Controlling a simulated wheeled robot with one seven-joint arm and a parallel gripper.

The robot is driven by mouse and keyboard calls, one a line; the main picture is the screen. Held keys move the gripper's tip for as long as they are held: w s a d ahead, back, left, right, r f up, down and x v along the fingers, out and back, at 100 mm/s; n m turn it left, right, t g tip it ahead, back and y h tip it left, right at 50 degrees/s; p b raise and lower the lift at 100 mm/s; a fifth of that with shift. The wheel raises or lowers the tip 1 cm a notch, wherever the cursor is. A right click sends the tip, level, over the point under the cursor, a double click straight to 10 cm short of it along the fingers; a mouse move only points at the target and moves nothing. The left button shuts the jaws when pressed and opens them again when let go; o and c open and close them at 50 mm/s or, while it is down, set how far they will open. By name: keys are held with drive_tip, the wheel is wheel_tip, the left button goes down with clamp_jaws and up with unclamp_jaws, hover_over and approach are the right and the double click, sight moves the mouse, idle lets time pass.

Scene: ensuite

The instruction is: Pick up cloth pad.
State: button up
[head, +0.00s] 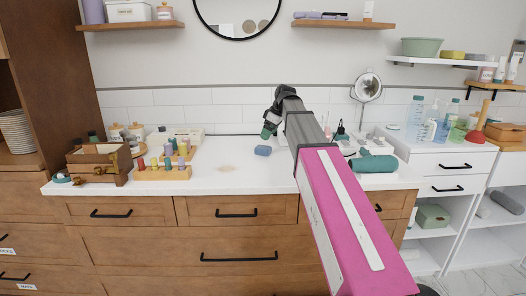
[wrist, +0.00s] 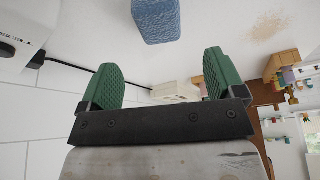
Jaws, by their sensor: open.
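A small blue cloth pad (head: 263,150) lies on the white countertop, near the middle in the head view. It also shows at the top of the wrist view (wrist: 156,20), beyond and between my fingertips. My gripper (head: 268,131) is above the counter, just behind and slightly right of the pad in the head view. In the wrist view my gripper (wrist: 164,75) has its two green fingers spread apart with nothing between them. The fingers are apart from the pad.
A wooden rack of small bottles (head: 162,172) and a wooden box (head: 98,163) stand left on the white counter (head: 225,183). A teal rolled towel (head: 373,163) lies to the right. A beige patch (head: 226,168) marks the counter left of the pad. The counter around the pad is mostly clear.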

sight(263, 147)
drive_tip(key=x, duration=0.8)
drive_tip(key=shift+f, duration=0.2)
drive_tip(key=shift+d, duration=0.1)
drive_tip(key=c, duration=1.1)
drive_tip(key=shift+o, duration=0.2)
drive_tip(key=shift+r, duration=0.1)
drive_tip(key=shift+r, duration=0.45)
drive_tip(key=r, duration=0.3)
drive_tip(key=shift+s+a+r, duration=0.3)
drive_tip(key=s+a+r, duration=0.6)
drive_tip(key=a, duration=0.2)
drive_tip(key=shift+s+a+r, duration=0.2)
drive_tip(key=shift+s+a, duration=0.05)
drive_tip(key=shift+s, duration=0.15)
